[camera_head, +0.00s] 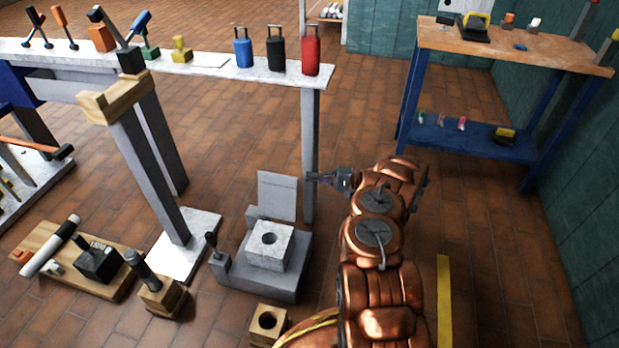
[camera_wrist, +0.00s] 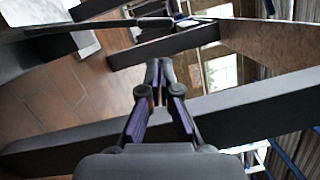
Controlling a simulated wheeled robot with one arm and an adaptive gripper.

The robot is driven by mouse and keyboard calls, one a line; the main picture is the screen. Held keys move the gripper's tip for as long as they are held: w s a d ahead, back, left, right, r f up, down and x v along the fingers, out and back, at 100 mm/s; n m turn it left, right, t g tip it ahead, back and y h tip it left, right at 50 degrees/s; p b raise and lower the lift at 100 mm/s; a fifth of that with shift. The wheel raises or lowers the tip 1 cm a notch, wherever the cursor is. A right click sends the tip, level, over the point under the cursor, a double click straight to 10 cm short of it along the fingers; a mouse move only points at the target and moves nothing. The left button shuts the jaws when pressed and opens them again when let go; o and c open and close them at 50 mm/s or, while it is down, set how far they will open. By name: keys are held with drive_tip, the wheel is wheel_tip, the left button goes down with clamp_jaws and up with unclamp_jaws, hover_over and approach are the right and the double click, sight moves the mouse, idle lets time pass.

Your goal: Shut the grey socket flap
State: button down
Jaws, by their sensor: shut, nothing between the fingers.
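The grey socket flap (camera_head: 277,196) stands upright, open, at the back of the socket block (camera_head: 271,245). The pale block has a round hole in its top and sits on a grey base (camera_head: 252,284). My gripper (camera_head: 311,178) is shut and empty, just right of the flap's upper right edge in the head view, close to a grey post. I cannot tell whether it touches either. In the wrist view my gripper (camera_wrist: 158,75) shows its two fingers together with nothing between them. I cannot make out the flap in the wrist view.
A grey post (camera_head: 308,150) rises behind my gripper to a shelf (camera_head: 200,68) with several cases and tools. A small lever (camera_head: 211,243) stands left of the socket. A wooden block with a hole (camera_head: 267,322) lies in front. A blue-legged bench (camera_head: 500,50) stands at right.

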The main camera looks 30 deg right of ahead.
sight(285, 176)
drive_tip(key=b+x, duration=0.2)
drive_tip(key=x, duration=0.6)
drive_tip(key=shift+a+f+b, duration=0.15)
drive_tip(key=shift+a+b, duration=0.15)
drive_tip(key=shift+w+a, duration=0.25)
drive_tip(key=shift+s+a, duration=0.1)
